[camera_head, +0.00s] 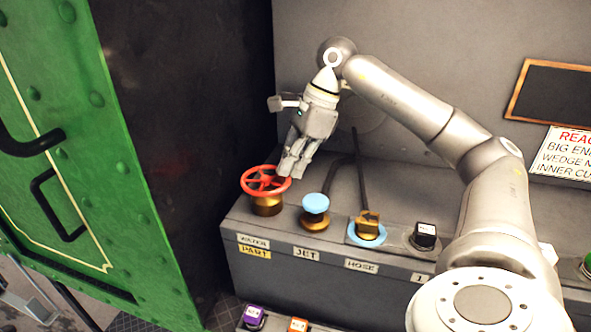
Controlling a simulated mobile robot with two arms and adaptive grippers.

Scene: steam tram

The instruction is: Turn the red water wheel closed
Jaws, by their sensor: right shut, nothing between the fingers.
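The red water wheel (265,182) is a spoked handwheel on a brass base (267,205), at the left end of the grey console. A label reading WATER (253,241) is on the console front below it, with a yellow PART label (254,252) under that. My right gripper (291,172) is shut and empty. It points down, with its fingertips at the right rim of the wheel. I cannot tell whether they touch it. My left gripper is not in view.
A blue-topped brass knob (315,205) labelled JET stands right of the wheel. Further right are a brass hose fitting (367,225) on a blue ring and a black switch (425,235). A green riveted door (95,150) stands at the left. A dark wall (190,120) is behind the wheel.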

